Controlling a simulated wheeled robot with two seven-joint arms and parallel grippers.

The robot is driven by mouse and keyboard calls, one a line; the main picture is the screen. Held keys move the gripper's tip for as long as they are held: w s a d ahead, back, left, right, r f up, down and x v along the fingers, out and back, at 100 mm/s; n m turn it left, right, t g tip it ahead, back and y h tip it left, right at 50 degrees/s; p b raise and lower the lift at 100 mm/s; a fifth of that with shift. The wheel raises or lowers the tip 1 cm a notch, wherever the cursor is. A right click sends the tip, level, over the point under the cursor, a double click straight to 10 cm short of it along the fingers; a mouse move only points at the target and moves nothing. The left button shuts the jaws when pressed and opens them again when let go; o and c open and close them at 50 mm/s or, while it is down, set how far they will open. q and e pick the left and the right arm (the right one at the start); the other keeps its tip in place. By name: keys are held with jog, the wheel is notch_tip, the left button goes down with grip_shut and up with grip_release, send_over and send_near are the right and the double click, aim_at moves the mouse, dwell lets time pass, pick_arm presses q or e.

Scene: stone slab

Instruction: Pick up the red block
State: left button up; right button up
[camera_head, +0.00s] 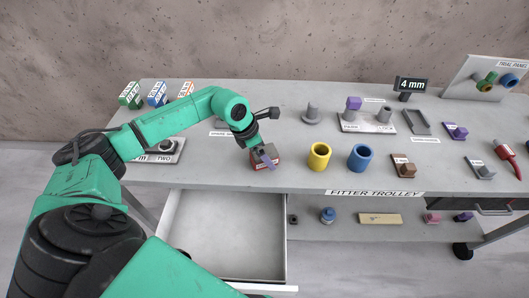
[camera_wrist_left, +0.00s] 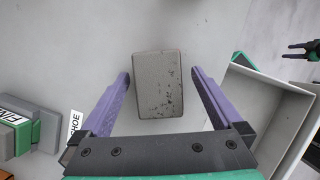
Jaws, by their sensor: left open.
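The red block (camera_head: 266,165) sits on the grey bench top near its front edge, with a pale label on its front face. In the left wrist view the block's worn, grey-looking top (camera_wrist_left: 158,88) lies between the two purple fingers of my open left gripper (camera_wrist_left: 161,76), with a gap on each side.
An open, empty drawer (camera_head: 225,235) juts out below the block. A yellow cup (camera_head: 319,157) and a blue cup (camera_head: 361,158) stand to the block's right. A grey cone-like piece (camera_head: 311,114) stands behind. Labelled boxes (camera_head: 130,96) are at the back left.

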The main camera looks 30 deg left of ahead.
pick_arm(q)
jog(key=shift+a+f, duration=0.1)
jog(key=shift+c, duration=0.3)
jog(key=c, duration=0.5)
grip_shut()
